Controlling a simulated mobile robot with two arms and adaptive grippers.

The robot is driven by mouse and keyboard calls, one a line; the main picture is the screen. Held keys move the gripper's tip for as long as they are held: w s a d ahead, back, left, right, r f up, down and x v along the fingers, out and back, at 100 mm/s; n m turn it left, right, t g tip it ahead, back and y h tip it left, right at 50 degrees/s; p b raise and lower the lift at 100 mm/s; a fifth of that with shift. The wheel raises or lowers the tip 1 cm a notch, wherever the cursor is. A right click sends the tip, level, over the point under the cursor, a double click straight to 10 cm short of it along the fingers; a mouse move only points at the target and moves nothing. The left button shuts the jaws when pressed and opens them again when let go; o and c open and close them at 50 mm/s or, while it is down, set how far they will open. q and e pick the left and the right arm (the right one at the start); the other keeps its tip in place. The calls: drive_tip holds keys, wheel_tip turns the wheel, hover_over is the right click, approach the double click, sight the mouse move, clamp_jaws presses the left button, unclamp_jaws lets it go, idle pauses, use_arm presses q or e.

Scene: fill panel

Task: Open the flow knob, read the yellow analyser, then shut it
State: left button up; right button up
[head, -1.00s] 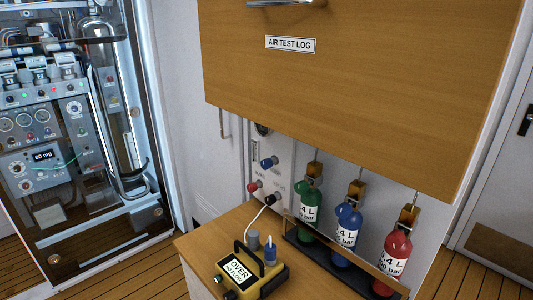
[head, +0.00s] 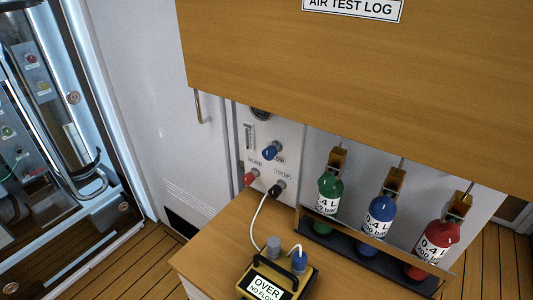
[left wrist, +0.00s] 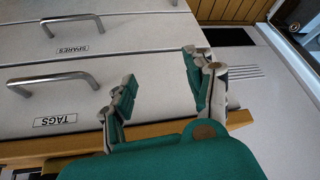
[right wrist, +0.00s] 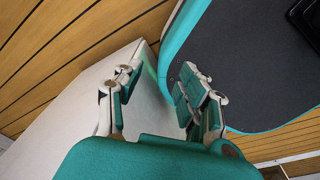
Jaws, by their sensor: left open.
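The yellow analyser (head: 268,285) stands on the wooden counter at the bottom of the head view. Its screen reads "OVER" with "NO FLOW" beneath. A white hose runs from the panel (head: 290,135) to it. The blue knob (head: 270,153) is on the panel, its label partly hidden; a red knob (head: 251,176) and a black knob (head: 277,190) are below it. My left gripper (left wrist: 158,80) is open and empty in front of drawers. My right gripper (right wrist: 155,88) is open and empty, beside a pale surface. Neither gripper shows in the head view.
Green (head: 328,195), blue (head: 379,220) and red (head: 431,248) bottles stand in a rack right of the panel. The wooden AIR TEST LOG cabinet (head: 350,80) overhangs them.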

use_arm(q)
drive_tip(key=w+d+r+t, duration=0.1)
drive_tip(key=r, duration=0.1)
drive_tip(key=w+r, duration=0.1)
drive_tip(key=r, duration=0.2)
drive_tip(key=w+d+r+m+t+h, duration=0.1)
drive_tip(key=w+r, duration=0.1)
drive_tip(key=r, duration=0.1)
drive_tip(key=shift+w+d+r+t, duration=0.1)
drive_tip(key=shift+d+r+t, duration=0.15)
drive_tip(key=shift+d+t, duration=0.05)
drive_tip(key=m+t+h, duration=0.5)
drive_tip(key=t+h, duration=0.2)
approach(267, 154)
drive_tip(key=p+x, duration=0.2)
drive_tip(key=x, duration=0.8)
use_arm(e)
drive_tip(key=shift+s+d+r, duration=0.1)
drive_tip(key=shift+d+r, duration=0.1)
drive_tip(key=shift+r, duration=0.4)
drive_tip(key=shift+s+d+r, duration=0.1)
drive_tip(key=shift+d+r, duration=0.1)
drive_tip(key=shift+r, duration=0.35)
use_arm(q)
drive_tip(key=shift+c, duration=0.4)
clamp_jaws()
use_arm(e)
drive_tip(key=shift+a, duration=0.1)
